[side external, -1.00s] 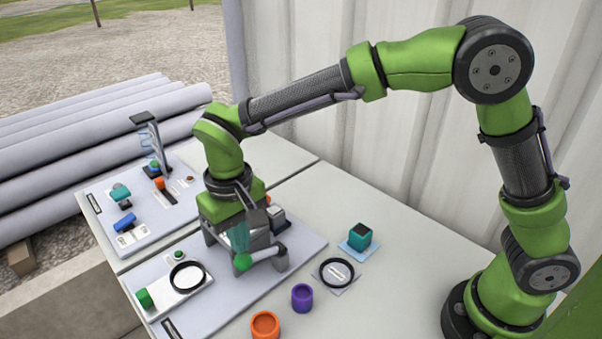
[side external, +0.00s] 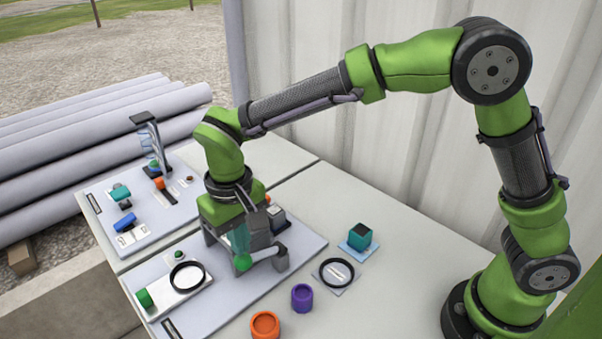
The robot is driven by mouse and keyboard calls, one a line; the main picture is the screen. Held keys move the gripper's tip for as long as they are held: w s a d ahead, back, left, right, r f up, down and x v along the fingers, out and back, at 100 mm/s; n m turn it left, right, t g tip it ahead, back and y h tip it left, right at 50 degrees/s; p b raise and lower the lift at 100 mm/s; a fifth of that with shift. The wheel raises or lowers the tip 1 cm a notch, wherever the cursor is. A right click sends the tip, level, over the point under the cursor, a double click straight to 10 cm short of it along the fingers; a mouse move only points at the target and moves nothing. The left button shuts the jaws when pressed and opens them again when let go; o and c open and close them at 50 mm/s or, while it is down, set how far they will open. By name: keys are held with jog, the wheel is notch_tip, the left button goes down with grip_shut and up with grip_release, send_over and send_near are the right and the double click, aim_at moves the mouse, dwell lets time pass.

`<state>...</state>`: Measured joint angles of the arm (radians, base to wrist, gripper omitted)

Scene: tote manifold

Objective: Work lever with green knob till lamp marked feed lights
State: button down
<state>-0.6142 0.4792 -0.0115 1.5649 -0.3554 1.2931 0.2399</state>
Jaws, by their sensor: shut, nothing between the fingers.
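The lever's green knob (side external: 243,263) shows low beside my gripper, at the left end of a grey arm joined to a grey block (side external: 280,259) on the near panel (side external: 222,304). My gripper (side external: 240,245) points down just above and behind the knob and is shut with nothing in it. Its fingertips are partly hidden, and I cannot tell whether they touch the lever. A lamp marked feed cannot be made out; the labels are too small to read.
The near panel also carries a black ring (side external: 187,275) and a green cylinder (side external: 144,298). A teal cube (side external: 360,236), a purple cup (side external: 302,297) and an orange cup (side external: 265,325) stand to the right. A second panel (side external: 110,237) with several controls lies at the far left.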

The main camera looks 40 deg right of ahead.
aim_at(244, 262)
jog(key=shift+f, duration=3.3)
jog(key=shift+r, duration=3.55)
